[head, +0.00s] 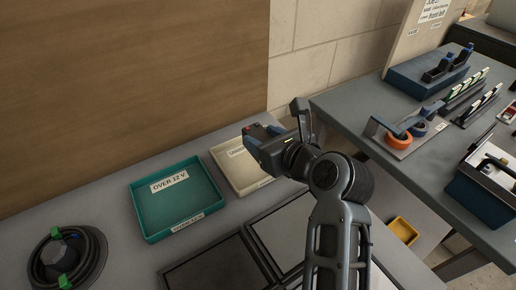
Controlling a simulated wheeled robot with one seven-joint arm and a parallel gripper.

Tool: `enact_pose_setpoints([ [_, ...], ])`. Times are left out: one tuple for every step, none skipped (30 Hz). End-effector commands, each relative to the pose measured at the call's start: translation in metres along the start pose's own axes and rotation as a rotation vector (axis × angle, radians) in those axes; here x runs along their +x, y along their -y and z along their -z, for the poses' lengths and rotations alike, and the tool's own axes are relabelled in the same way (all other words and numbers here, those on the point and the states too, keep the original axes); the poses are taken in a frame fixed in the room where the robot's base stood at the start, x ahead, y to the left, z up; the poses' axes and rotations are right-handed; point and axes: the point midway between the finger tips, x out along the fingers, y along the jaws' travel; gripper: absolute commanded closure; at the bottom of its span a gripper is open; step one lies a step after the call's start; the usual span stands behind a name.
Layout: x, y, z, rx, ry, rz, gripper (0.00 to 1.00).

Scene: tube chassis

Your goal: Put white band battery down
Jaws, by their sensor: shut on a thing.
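My gripper (262,138) is over the back part of the cream tray (222,153), at the end of my arm reaching up from the lower right. It is shut on a small dark block, taken to be the battery (259,131). Only a little of the block shows, with an orange-red spot near it, and no white band can be made out. The cream tray has a label, partly covered by the gripper. The teal tray (139,213), labelled "OVER 12 V", lies to the left and looks empty.
A coiled black cable (96,262) with green clips lies at the lower left. Dark flat panels (215,268) lie in front of the trays. A second table (375,112) at right carries tape rolls, racks and a blue box. A yellow bin (403,230) sits lower between them.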

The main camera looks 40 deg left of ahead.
Motion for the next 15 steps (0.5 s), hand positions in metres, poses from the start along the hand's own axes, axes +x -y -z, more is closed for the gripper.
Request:
enact_pose_setpoints([
  [0.008,-0.001,-0.001,0.001,0.003,-0.001,1.00],
  [0.012,-0.001,0.000,0.001,0.003,-0.001,1.00],
  [0.016,-0.001,0.000,0.000,0.003,0.000,1.00],
  [0.019,-0.001,0.001,0.000,0.004,0.001,1.00],
  [0.021,-0.002,0.001,0.000,0.003,0.001,1.00],
  [0.022,-0.002,0.002,-0.001,0.003,0.002,1.00],
  [0.023,-0.002,0.002,-0.001,0.003,0.002,1.00],
  [0.024,-0.002,0.003,0.000,0.003,0.002,1.00],
  [0.025,-0.002,0.005,0.000,0.002,0.001,1.00],
  [0.026,-0.002,0.007,0.001,0.002,0.001,1.00],
  [0.027,-0.002,0.010,0.001,0.001,0.001,1.00],
  [0.029,-0.002,0.015,0.000,0.001,0.001,1.00],
  [0.030,-0.002,0.018,0.001,0.001,0.001,1.00],
  [0.032,-0.002,0.022,0.001,0.000,0.001,1.00],
  [0.034,-0.002,0.028,0.001,0.000,0.001,1.00],
])
